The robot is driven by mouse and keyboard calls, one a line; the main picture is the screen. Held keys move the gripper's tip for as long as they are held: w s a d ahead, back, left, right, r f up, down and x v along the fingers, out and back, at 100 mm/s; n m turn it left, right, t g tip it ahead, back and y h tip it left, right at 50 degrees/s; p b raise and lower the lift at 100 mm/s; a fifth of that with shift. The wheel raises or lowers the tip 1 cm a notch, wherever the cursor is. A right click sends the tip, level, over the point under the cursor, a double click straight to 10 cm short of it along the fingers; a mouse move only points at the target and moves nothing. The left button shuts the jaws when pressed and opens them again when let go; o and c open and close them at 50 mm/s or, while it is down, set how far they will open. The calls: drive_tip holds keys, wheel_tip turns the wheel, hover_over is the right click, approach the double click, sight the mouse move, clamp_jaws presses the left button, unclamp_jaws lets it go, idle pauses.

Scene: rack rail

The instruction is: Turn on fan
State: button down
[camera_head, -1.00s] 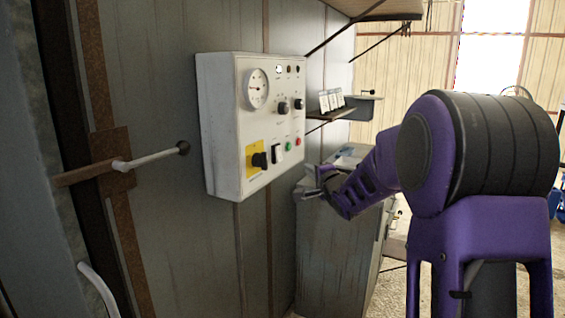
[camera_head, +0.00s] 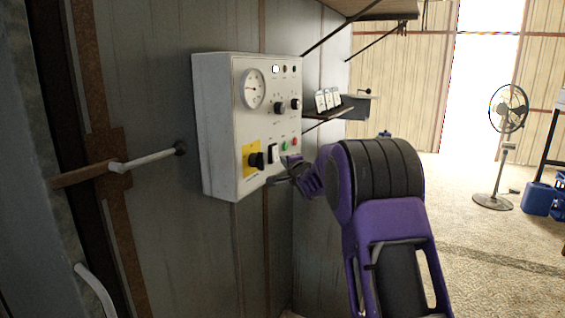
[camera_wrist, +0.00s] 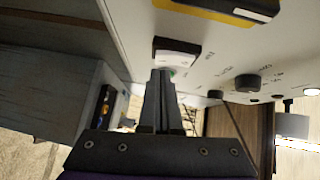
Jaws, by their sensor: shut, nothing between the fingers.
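A pedestal fan (camera_head: 509,110) stands on the floor at the far right in the head view. A white control panel (camera_head: 217,125) is on the wall, with a gauge, several knobs and buttons, and a black-framed white rocker switch (camera_head: 273,153). The switch also shows in the wrist view (camera_wrist: 177,52). My gripper (camera_head: 272,181) is shut and empty, close to the panel's lower right. In the wrist view its fingertips (camera_wrist: 160,76) are just below the rocker switch; I cannot tell whether they touch it.
A black knob on a yellow plate (camera_head: 252,158) is left of the switch. Green (camera_head: 285,146) and red (camera_head: 294,141) buttons are to its right. A small shelf (camera_head: 326,112) juts out beyond the panel. Open floor lies right of my arm.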

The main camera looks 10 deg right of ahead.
drive_tip(key=shift+w+a, duration=0.25)
drive_tip(key=shift+a, duration=0.1)
drive_tip(key=shift+f, duration=0.1)
drive_tip(key=shift+w+a+b, duration=0.15)
drive_tip(key=shift+a+b, duration=0.05)
drive_tip(key=shift+b, duration=0.35)
drive_tip(key=shift+f, duration=0.1)
